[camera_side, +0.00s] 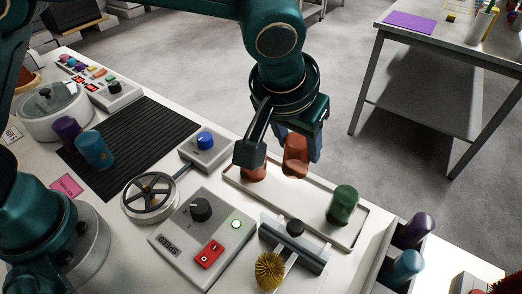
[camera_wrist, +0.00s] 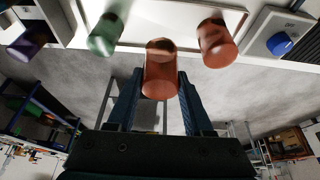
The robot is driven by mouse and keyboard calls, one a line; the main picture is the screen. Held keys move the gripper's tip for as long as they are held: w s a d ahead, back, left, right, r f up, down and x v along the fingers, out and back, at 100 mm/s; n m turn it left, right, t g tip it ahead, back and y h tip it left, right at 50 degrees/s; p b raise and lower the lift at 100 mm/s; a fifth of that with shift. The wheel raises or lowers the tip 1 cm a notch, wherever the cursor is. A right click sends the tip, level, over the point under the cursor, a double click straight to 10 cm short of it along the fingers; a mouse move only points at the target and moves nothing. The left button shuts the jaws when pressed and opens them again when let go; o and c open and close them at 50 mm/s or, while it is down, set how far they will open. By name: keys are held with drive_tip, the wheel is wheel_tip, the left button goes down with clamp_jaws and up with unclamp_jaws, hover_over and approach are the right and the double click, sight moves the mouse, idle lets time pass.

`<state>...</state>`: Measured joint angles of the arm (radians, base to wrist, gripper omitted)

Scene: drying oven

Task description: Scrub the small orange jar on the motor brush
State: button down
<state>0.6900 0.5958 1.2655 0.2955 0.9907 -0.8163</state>
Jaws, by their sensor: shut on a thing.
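My gripper (camera_side: 298,143) is shut on an orange jar (camera_side: 295,160) and holds it above the cream tray (camera_side: 300,213). In the wrist view the held orange jar (camera_wrist: 160,80) sits between the two blue fingers of my gripper (camera_wrist: 158,92). A second orange jar (camera_side: 253,173) stands at the tray's left end, partly hidden by my gripper; it also shows in the wrist view (camera_wrist: 217,45). A green jar (camera_side: 342,205) stands on the tray's right part. The motor brush (camera_side: 270,270), with yellow bristles, is in front of the tray, apart from the held jar.
A control box (camera_side: 203,235) with a black knob, red switch and lit green button stands left of the brush. A purple jar (camera_side: 418,229) and a blue jar (camera_side: 405,266) stand in a rack at right. A handwheel (camera_side: 150,197) and black ribbed mat (camera_side: 135,150) lie left.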

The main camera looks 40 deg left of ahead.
sight(303, 147)
drive_tip(key=s+r, duration=0.1)
drive_tip(key=s+d+r+m, duration=0.1)
drive_tip(key=r, duration=0.1)
drive_tip(key=shift+d+m+h, duration=0.1)
drive_tip(key=shift+m+h, duration=0.2)
drive_tip(key=s+d+r+m+h, duration=0.1)
drive_tip(key=s+m, duration=0.2)
drive_tip(key=s, duration=0.1)
drive_tip(key=s+d+r+m+g+h, duration=0.1)
drive_tip(key=s+d+m, duration=0.1)
drive_tip(key=s+m, duration=0.2)
drive_tip(key=s+d+m+g+h, duration=0.1)
drive_tip(key=s+m, duration=0.2)
drive_tip(key=s, duration=0.2)
drive_tip(key=shift+s+d+r, duration=0.25)
drive_tip(key=shift+s+r, duration=0.05)
drive_tip(key=shift+r, duration=0.1)
drive_tip(key=shift+f, duration=1.4)
drive_tip(key=w+a+r+n+t+y, duration=0.15)
drive_tip(key=w+a+n, duration=0.35)
drive_tip(key=w+a, duration=0.55)
drive_tip(key=s+a+r+n+y, duration=0.1)
drive_tip(key=a+n, duration=0.5)
drive_tip(key=a, duration=1.3)
drive_tip(key=shift+s+a+r+n+y, duration=0.25)
drive_tip(key=shift+s+r+n+y, duration=0.05)
drive_tip(key=shift+r+y, duration=0.25)
drive_tip(key=shift+t, duration=0.25)
